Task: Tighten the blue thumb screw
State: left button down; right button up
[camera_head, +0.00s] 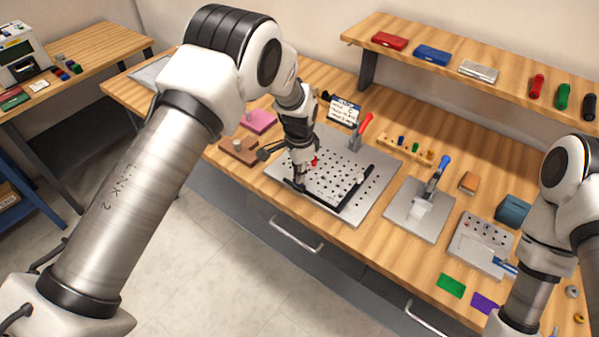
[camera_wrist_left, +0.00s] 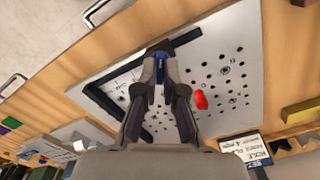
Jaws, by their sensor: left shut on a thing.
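A grey plate with many holes (camera_head: 372,205) lies on the wooden bench. A black L-shaped fence (camera_head: 352,196) sits on it, and it also shows in the left wrist view (camera_wrist_left: 98,86). My left gripper (camera_head: 299,184) points down at the fence's near left end. In the left wrist view its fingers (camera_wrist_left: 159,74) are closed together on the blue thumb screw (camera_wrist_left: 160,71), of which only a small dark blue part shows between the fingertips. A red knob (camera_wrist_left: 201,100) stands on the plate beside the fingers. My right gripper is outside the head view; only its arm shows.
A toggle clamp with a red handle (camera_head: 364,124) stands at the plate's back. A second plate with a blue-handled clamp (camera_head: 442,165) is to the right. Brown (camera_head: 239,152) and pink (camera_head: 259,121) blocks lie left. A shelf (camera_head: 451,60) runs along the back.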

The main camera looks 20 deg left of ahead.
pick_arm(q)
jog(key=c, duration=1.3)
grip_release()
notch_tip(320, 180, up, 12)
